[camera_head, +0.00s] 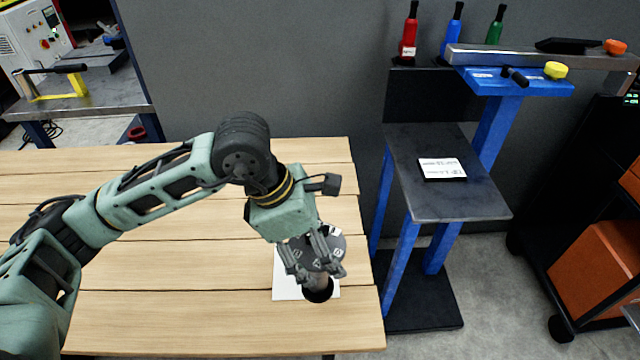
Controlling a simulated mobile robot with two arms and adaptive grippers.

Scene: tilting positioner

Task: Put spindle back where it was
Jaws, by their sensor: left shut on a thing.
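My left gripper (312,262) is above the right front part of the wooden table (190,310). It is shut on the spindle (331,243), a dark grey piece with a round, marked disc and a shorter, narrower part below. The gripper fingers hide part of it. A white sheet (284,287) lies on the table beneath it. A black round spot (319,296) shows at the spindle's lower end; I cannot tell whether the spindle touches it. My right gripper is not in view.
A blue-legged stand with a dark plate (470,205) and a white card (442,168) stands right of the table. Red (408,38), blue (453,33) and green (495,27) bottles stand behind. An orange box (600,270) sits at right. The table's left part is largely clear.

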